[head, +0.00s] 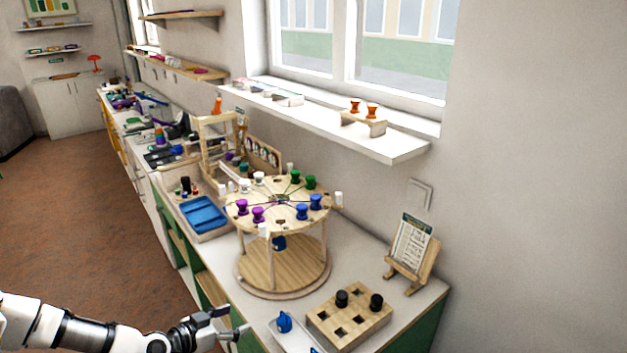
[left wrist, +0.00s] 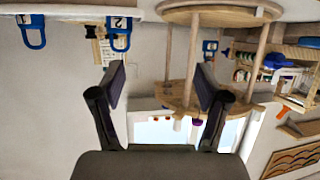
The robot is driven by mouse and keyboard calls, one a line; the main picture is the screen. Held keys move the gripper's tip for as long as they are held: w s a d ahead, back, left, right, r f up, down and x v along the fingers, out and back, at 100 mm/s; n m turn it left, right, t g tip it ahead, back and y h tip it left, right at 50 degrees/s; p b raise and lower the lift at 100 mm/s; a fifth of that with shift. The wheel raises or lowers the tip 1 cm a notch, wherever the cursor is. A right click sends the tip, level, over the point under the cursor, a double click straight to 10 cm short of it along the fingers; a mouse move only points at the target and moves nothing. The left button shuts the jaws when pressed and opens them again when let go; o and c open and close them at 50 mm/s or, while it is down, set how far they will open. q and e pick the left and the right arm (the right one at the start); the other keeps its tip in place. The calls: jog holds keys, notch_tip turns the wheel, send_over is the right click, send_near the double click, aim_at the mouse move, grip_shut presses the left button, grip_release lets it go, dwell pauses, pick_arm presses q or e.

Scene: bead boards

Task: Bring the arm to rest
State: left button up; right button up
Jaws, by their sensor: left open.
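My left arm (head: 95,328) comes in from the lower left in the head view. My left gripper (head: 235,321) hangs at the front edge of the counter, left of a blue knobbed piece (head: 284,322). In the left wrist view the same gripper (left wrist: 160,82) has its two dark fingers spread wide with nothing between them. That view looks upside down, with the round wooden stand (left wrist: 180,95) beyond the fingers. My right gripper is in neither view.
The two-tier round stand (head: 268,272) bears purple, blue, green and white pegs. A wooden hole board (head: 350,328) with two black pegs lies at the front right. A card on an easel (head: 410,250) stands behind it. A blue tray (head: 203,214) is left of the stand. Floor (head: 90,220) is clear.

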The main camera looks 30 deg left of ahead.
pick_arm(q)
jog(key=s+d+f+m+g+h+b, duration=0.1)
jog(key=s+d+f+m+g, duration=0.1)
jog(key=s+d+f+g, duration=0.3)
jog(key=d+f+m+g+b, duration=0.2)
jog(key=d+f, duration=0.1)
jog(key=d, duration=0.5)
jog(key=s+d+f+m+g+h+b, duration=0.1)
jog(key=s+d+f+m+g, duration=0.15)
jog(key=d+f, duration=0.3)
jog(key=s+d+f+n+g+y, duration=0.1)
jog(key=s+n+g+y, duration=0.3)
jog(key=s+n, duration=0.5)
jog(key=s+d, duration=0.1)
jog(key=s, duration=0.2)
jog(key=shift+d+f+y, duration=0.3)
jog(key=shift+d, duration=0.05)
